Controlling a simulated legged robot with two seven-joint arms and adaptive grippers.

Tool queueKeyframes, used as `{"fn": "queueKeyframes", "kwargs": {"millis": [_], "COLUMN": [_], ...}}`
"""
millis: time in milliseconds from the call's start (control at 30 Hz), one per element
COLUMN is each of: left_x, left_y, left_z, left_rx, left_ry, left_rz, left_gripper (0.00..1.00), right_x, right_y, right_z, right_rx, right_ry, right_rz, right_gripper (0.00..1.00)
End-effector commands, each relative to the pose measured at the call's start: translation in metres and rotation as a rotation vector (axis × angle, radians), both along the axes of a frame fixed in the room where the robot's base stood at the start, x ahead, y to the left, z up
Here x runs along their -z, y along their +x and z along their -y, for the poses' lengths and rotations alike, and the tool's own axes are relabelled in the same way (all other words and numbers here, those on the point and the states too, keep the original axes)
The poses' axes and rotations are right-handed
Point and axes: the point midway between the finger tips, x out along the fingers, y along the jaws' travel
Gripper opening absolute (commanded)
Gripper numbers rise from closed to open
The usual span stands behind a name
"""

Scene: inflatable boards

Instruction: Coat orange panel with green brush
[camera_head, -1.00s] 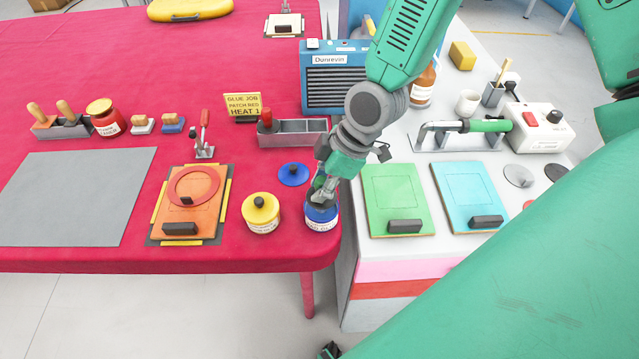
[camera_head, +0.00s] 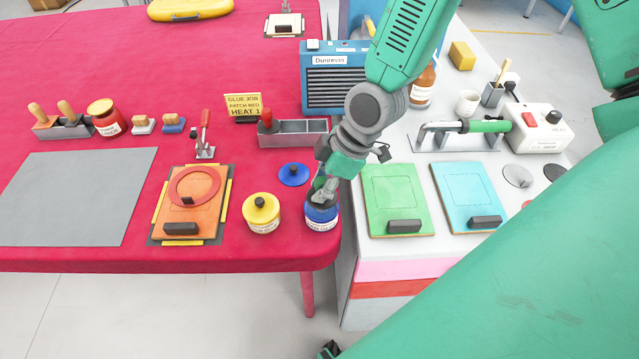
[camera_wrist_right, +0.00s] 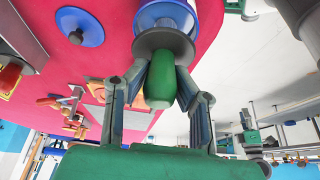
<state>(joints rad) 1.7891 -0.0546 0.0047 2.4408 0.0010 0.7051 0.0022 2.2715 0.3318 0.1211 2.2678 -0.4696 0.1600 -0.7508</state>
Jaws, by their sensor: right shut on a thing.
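The orange panel (camera_head: 205,221) lies on a dark base with yellow strips on the red table. A red ring patch (camera_head: 172,188) with a dark knob and a dark block are on the panel. My right gripper (camera_head: 324,196) is over the open blue jar (camera_head: 322,220) at the table's right end. In the right wrist view its two fingers (camera_wrist_right: 158,95) are shut on the green brush (camera_wrist_right: 158,88), by its handle. A grey disc sits between handle and jar (camera_wrist_right: 165,15). The brush's lower end is hidden, apparently inside the jar.
A blue lid (camera_head: 293,174) and a yellow jar (camera_head: 261,216) stand close by the blue jar. A grey tray (camera_head: 297,137) and a blue heater-like box (camera_head: 338,85) are behind. Green (camera_head: 397,190) and cyan (camera_head: 475,185) panels lie on the white bench.

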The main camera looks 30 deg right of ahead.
Motion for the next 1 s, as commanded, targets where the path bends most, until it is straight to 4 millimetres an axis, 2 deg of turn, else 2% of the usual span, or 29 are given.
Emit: {"fn": "queueKeyframes", "kwargs": {"millis": [200, 733, 1000], "left_x": [-0.020, -0.061, -0.064], "left_y": [0.000, 0.000, 0.000], "left_z": [0.000, 0.000, 0.000], "left_rx": [0.000, 0.000, 0.000], "left_ry": [0.000, 0.000, 0.000], "left_rz": [0.000, 0.000, 0.000], "left_gripper": [0.26, 0.26, 0.26], "right_x": [-0.022, -0.064, -0.068], "right_y": [0.000, 0.001, 0.001], "right_z": [0.000, 0.000, 0.000], "right_rx": [0.000, 0.000, 0.000], "right_ry": [0.001, 0.000, 0.000], "right_rz": [0.003, 0.004, 0.004], "right_gripper": [0.00, 0.00, 0.00]}}
